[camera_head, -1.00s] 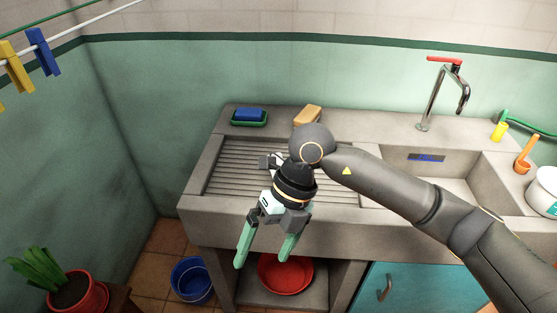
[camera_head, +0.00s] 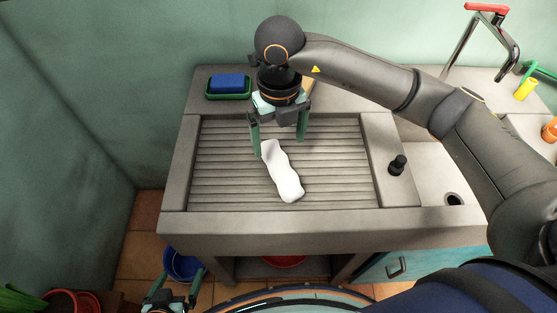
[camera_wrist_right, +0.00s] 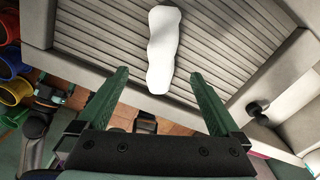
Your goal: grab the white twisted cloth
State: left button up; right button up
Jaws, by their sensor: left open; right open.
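The white twisted cloth (camera_head: 284,176) lies lengthwise on the ridged drainboard (camera_head: 225,165). Its far end is close to the fingertips of my right gripper (camera_head: 279,148). My right gripper is open and empty, pointing down over the drainboard, with the cloth's far end between or just in front of its fingers. In the right wrist view the cloth (camera_wrist_right: 162,50) lies beyond the open fingertips (camera_wrist_right: 159,73). I cannot tell the exact height gap. My left gripper (camera_head: 178,274) is open and empty at the lower left, in front of the sink unit.
A blue sponge (camera_head: 227,82) in a green dish sits at the back left. A black plug (camera_head: 398,165) stands on the ledge right of the drainboard. The tap (camera_head: 488,30) and basin are at the right. The drainboard around the cloth is clear.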

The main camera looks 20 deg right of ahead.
aim_at(281, 163)
notch_tip(281, 163, down, 5)
jog(key=shift+r, duration=0.15)
jog(key=shift+d+f+p, duration=0.2)
jog(key=shift+f+p, duration=0.25)
jog(key=shift+f, duration=2.15)
grip_shut()
jog(key=shift+r, duration=0.1)
